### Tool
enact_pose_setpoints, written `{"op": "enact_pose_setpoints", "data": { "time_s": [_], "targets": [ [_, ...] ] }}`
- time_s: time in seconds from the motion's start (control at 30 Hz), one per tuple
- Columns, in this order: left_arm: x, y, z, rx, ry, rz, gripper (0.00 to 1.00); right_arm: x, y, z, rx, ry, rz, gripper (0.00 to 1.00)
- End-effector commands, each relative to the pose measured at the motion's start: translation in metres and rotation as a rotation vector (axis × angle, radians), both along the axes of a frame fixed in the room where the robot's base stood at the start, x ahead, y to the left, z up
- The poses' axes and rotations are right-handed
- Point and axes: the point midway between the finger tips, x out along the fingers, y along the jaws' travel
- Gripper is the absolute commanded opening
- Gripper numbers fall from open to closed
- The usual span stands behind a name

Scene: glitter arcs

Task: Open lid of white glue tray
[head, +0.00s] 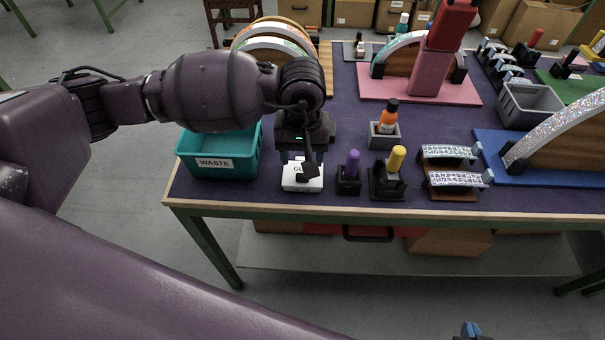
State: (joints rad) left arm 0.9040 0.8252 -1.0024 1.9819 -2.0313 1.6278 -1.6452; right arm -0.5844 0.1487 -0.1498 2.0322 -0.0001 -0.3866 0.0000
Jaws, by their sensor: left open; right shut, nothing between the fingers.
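The white glue tray (289,182) sits near the front edge of the table, with lettering on its top partly covered by my gripper. Its lid looks down, but the gripper hides much of it. My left gripper (304,166) is open and points down right over the tray. I cannot tell whether its fingers touch the lid. My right gripper (470,329) shows only as a small blue-tipped part at the bottom edge, shut and empty, below and away from the table.
A teal waste bin (222,165) stands close left of the tray. Close right are a purple stick in a black holder (348,183) and a yellow-topped one (388,185). An orange bottle (388,118) stands in a grey holder behind. Glittery arcs fill the right and back.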

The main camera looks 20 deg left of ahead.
Motion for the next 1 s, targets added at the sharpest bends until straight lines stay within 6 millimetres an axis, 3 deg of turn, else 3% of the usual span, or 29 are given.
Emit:
{"op": "enact_pose_setpoints", "data": {
  "time_s": [0.2,0.4,0.87,1.0],
  "targets": [
    [-0.001,0.000,-0.040,-0.001,0.005,0.001,0.57,0.000,0.002,-0.005,0.004,0.006,-0.003,0.00],
    [-0.001,-0.001,-0.063,-0.002,0.004,0.001,0.57,0.000,0.002,-0.006,0.007,0.006,-0.004,0.00],
    [-0.001,0.000,-0.072,-0.002,0.002,0.001,0.57,0.002,0.002,-0.005,0.003,0.003,0.000,0.00],
    [-0.001,0.000,-0.072,-0.002,0.002,0.001,0.36,0.001,0.001,-0.005,0.000,0.004,0.003,0.00]
  ]
}}
